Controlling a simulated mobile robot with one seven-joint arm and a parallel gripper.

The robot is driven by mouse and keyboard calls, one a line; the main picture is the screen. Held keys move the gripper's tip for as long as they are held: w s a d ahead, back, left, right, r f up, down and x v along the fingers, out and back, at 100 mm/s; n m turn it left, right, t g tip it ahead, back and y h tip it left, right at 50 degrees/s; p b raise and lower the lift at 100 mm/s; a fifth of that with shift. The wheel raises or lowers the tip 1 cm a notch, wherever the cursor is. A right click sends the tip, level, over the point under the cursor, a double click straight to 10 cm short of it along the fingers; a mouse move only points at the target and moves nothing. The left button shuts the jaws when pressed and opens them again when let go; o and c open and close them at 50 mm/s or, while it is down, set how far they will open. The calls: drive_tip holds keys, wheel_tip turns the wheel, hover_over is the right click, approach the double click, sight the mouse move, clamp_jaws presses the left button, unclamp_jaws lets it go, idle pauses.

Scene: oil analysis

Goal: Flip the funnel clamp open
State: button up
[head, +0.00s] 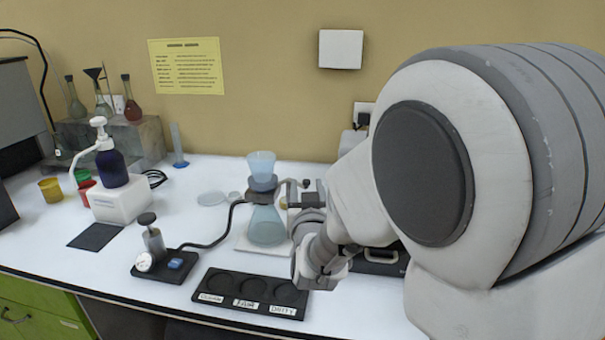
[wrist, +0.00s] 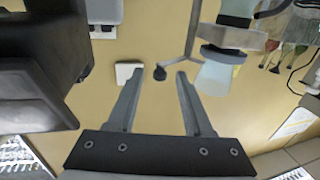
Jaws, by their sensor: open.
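The light-blue funnel (head: 261,165) stands upright over a pale blue-green flask (head: 267,227), with a dark collar (head: 262,184) between them. The wrist view is upside down and shows the funnel (wrist: 216,74) below the grey collar (wrist: 233,36), right of my fingers. A thin grey arm (wrist: 193,38) and a dark knob (wrist: 160,73) show near there; I take these for clamp parts, but their joint to the collar is unclear. My gripper (wrist: 158,76) is open and empty, with the knob appearing between its fingertips. In the head view my gripper (head: 306,195) is right of the collar, partly blocked by my arm.
A black three-well tray (head: 252,291) and a black stand with a blue button (head: 175,264) lie in front. A pump bottle (head: 111,165) stands on a white box at left. A black device (head: 380,262) sits behind my arm. A dark object (wrist: 40,65) fills the wrist view's left.

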drive_tip(key=shift+w, duration=1.25)
clamp_jaws()
